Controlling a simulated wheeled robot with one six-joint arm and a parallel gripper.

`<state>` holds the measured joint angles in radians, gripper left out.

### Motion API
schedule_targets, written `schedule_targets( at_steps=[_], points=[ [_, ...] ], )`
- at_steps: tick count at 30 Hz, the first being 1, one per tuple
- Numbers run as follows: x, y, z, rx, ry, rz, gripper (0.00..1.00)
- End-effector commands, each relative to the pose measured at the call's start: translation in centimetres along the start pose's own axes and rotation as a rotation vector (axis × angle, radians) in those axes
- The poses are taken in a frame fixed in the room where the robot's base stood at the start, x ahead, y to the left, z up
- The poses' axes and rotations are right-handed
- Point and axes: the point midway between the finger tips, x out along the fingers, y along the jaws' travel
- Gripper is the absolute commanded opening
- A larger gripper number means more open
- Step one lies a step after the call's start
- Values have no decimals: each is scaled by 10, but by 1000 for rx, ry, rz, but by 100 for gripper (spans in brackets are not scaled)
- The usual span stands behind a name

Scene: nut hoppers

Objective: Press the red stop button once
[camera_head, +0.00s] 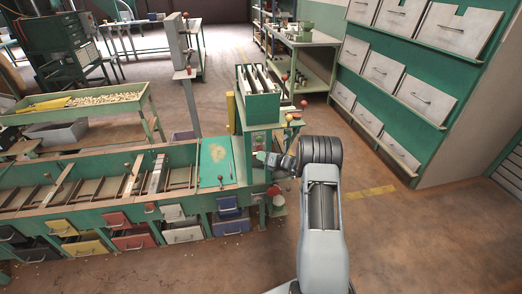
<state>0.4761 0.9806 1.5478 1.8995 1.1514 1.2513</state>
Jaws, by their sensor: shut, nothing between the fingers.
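My grey arm reaches up from the bottom right, and my gripper (261,156) is shut and empty at the front of a green machine housing (262,108) at the right end of the sorting bench. A red round part (274,190) shows below my gripper on the end of the bench. A red ball-like knob (303,104) stands at the upper right of the housing. I cannot tell which of these red parts is the stop button. Whether my fingertips touch the housing is too small to tell, and my wrist hides part of it.
The long green bench (100,190) with slatted troughs and coloured drawers fills the left. A green cabinet (410,75) with grey hopper bins stands at the right. A tray of nuts (95,101) is behind the bench. Brown floor (420,235) is clear at the lower right.

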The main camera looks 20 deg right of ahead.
Motion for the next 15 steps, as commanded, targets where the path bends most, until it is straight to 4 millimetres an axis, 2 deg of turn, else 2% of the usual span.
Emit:
schedule_targets(
  at_steps=[1,15],
  points=[
    [4,6,13,-21,-10,8,0],
    [-6,15,11,-26,-14,14,0]
  ],
)
